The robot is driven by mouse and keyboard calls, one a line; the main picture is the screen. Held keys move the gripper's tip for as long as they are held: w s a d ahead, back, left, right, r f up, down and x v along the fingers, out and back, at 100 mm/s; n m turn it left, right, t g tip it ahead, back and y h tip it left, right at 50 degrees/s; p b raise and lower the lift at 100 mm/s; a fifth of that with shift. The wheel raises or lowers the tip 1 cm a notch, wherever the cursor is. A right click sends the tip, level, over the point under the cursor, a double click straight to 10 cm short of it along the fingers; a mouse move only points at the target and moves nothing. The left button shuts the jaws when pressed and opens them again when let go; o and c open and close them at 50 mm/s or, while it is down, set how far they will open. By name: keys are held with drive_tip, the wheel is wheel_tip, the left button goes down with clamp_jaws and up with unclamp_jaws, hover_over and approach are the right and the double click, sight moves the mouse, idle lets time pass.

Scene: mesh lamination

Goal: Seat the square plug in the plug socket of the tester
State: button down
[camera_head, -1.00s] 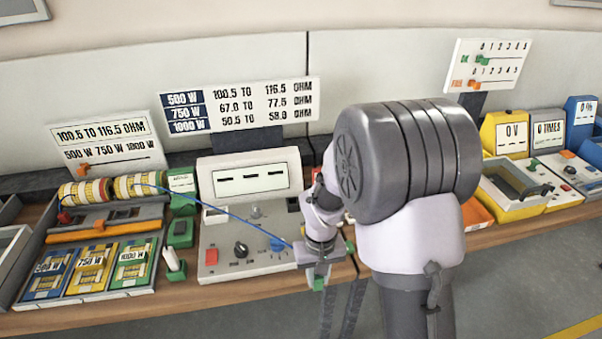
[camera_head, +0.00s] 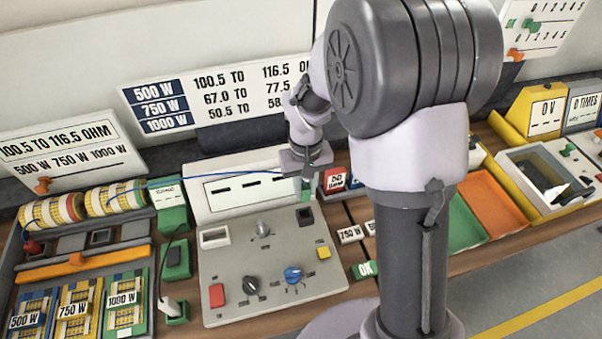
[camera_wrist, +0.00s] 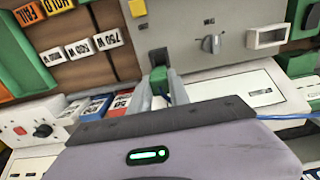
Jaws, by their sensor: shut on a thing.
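The tester (camera_head: 270,285) is a light grey sloped panel with a display behind. A dark square socket (camera_head: 305,216) lies at its upper right; it also shows in the wrist view (camera_wrist: 158,55). My gripper (camera_head: 306,182) is shut on the green square plug (camera_head: 307,194), seen between the fingers in the wrist view (camera_wrist: 159,76). The plug is close to the dark socket, on its display side. I cannot tell whether they touch. A blue cable (camera_head: 200,181) runs left from the plug to the mesh rolls (camera_head: 112,198). The plug's lower end is partly hidden.
The panel carries a red button (camera_head: 217,295), a yellow button (camera_head: 323,253), knobs (camera_head: 250,285) and a white-framed opening (camera_head: 214,237). The display housing (camera_head: 240,185) rises just behind my gripper. Label tiles (camera_head: 350,234) lie to the right.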

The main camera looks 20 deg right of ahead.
sight(305, 201)
drive_tip(key=shift+s, duration=0.3)
wheel_tip(305, 201, down, 6)
drive_tip(key=b, duration=0.4)
drive_tip(key=shift+w+b, duration=0.15)
drive_tip(key=shift+b, duration=0.2)
drive_tip(key=shift+f+b, duration=1.3)
drive_tip(key=shift+f, duration=0.35)
idle(0.7)
drive_tip(key=c, duration=1.1)
unclamp_jaws()
drive_tip(key=shift+c, duration=0.2)
wheel_tip(305, 201, up, 18)
drive_tip(key=p, duration=0.6)
drive_tip(key=shift+f, duration=0.2)
